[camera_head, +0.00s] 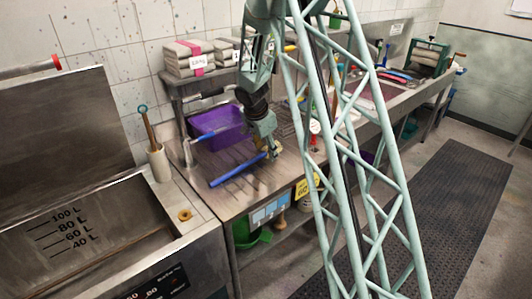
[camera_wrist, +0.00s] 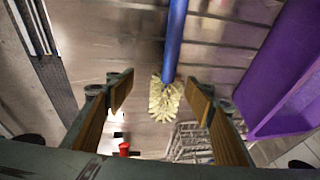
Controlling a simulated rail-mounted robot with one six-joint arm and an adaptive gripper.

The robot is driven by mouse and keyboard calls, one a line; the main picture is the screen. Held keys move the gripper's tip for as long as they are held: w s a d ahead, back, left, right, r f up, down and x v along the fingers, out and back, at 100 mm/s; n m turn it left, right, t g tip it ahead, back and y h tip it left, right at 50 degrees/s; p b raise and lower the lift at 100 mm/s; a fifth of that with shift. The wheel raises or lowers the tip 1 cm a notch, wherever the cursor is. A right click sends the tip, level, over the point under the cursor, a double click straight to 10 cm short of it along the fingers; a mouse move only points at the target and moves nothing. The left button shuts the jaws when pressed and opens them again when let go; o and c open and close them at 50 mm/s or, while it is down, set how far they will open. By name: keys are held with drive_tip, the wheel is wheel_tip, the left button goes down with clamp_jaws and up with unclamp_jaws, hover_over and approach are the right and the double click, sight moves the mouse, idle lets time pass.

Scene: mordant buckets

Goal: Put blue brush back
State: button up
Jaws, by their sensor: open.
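The blue brush (camera_head: 238,169) lies on the steel bench in the head view, in front of the purple tub. In the wrist view its blue handle (camera_wrist: 175,40) runs down from the top edge to a cream bristle head. The bristle head lies between the fingertips of my gripper (camera_wrist: 159,94) in that picture. My gripper is open and empty, with a finger to each side. In the head view my gripper (camera_head: 272,153) is at the right end of the handle, and the bristle head is hard to make out behind it. I cannot tell the exact height above the bench.
The purple tub (camera_head: 218,126) stands just behind the brush and fills the right of the wrist view (camera_wrist: 288,75). A wire rack (camera_wrist: 190,141) lies near the bristles. A white holder (camera_head: 159,163) with a wooden-handled tool stands at left. The bench (camera_head: 225,202) is clear in front.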

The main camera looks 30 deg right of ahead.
drive_tip(key=v, duration=0.9)
drive_tip(key=shift+r, duration=0.3)
drive_tip(key=shift+r, duration=0.15)
idle(0.9)
drive_tip(key=s+a+r+n+y+b, duration=0.1)
drive_tip(key=s+a+r+n, duration=0.3)
drive_tip(key=s+a+r, duration=0.55)
drive_tip(key=s+a+r+n, duration=0.4)
drive_tip(key=s+r, duration=0.8)
drive_tip(key=s, duration=0.3)
drive_tip(key=s+a+r+n+y, duration=0.1)
drive_tip(key=s+a+n, duration=0.3)
drive_tip(key=s, duration=1)
drive_tip(key=s+a+r+n+t+y+b, duration=0.1)
drive_tip(key=s+a+n, duration=0.3)
drive_tip(key=s, duration=1.1)
drive_tip(key=a, duration=0.2)
drive_tip(key=shift+a, duration=0.4)
